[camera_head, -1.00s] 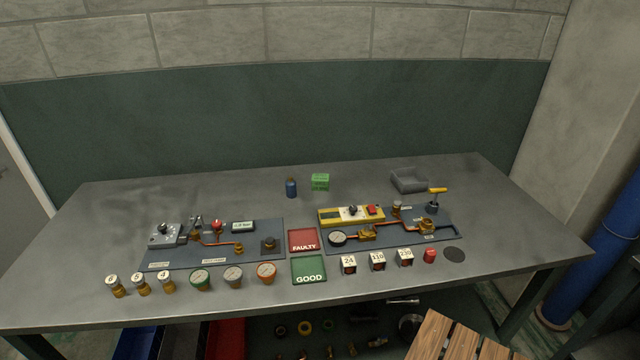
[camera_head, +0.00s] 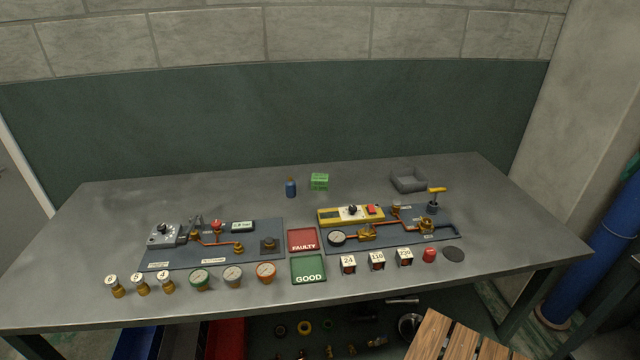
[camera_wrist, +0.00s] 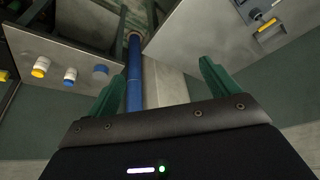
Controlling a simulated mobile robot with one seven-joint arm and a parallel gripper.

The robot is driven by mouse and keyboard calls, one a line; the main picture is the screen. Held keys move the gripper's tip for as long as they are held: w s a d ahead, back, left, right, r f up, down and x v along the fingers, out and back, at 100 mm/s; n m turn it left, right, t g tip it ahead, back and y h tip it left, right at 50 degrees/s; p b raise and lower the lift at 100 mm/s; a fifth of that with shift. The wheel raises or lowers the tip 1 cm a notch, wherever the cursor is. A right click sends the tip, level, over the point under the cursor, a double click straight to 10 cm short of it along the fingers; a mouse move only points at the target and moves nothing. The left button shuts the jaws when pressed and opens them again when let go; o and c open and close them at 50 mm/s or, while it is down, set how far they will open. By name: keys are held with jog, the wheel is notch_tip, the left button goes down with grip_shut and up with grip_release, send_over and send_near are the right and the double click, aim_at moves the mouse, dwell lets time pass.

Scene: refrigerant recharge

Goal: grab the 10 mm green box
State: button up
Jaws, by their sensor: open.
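The green box (camera_head: 320,181) is a small bright green block at the back middle of the grey table, just right of a small blue bottle (camera_head: 291,188). Any size marking on it is too small to read. My gripper (camera_wrist: 160,85) shows only in the wrist view, with its two green fingers spread apart and nothing between them. It faces a blue upright pipe (camera_wrist: 134,80) and the wall, and the green box is not in that view.
Two blue-grey boards with fittings (camera_head: 212,262) (camera_head: 440,240) lie on the table (camera_head: 130,205). Red FAULTY (camera_head: 303,240) and green GOOD (camera_head: 309,270) trays sit between them. Gauges and parts line the front. A grey bin (camera_head: 409,181) stands back right. The back left is clear.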

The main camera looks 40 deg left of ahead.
jog(key=w+a+n, duration=0.1)
jog(key=w+a, duration=0.6)
jog(key=a, duration=0.3)
jog(key=w+a+y, duration=0.1)
jog(key=w+a, duration=0.6)
jog(key=a, duration=0.3)
jog(key=w+a+n, duration=0.1)
jog(key=w+a, duration=0.6)
jog(key=a, duration=0.3)
jog(key=n, duration=0.4)
send_over(320, 177)
jog(key=s+d, duration=0.2)
jog(key=s, duration=0.1)
notch_tip(320, 177, down, 28)
jog(key=shift+g+y, duration=0.3)
jog(key=shift+y, duration=0.1)
jog(key=x, duration=0.5)
jog(key=shift+w+a+f, duration=0.1)
jog(key=shift+w+f, duration=0.05)
jog(key=shift+s+x, duration=0.1)
jog(key=shift+x, duration=1.25)
jog(key=shift+s+x, duration=0.15)
jog(key=shift+x, duration=1.2)
jog(key=c, duration=1.1)
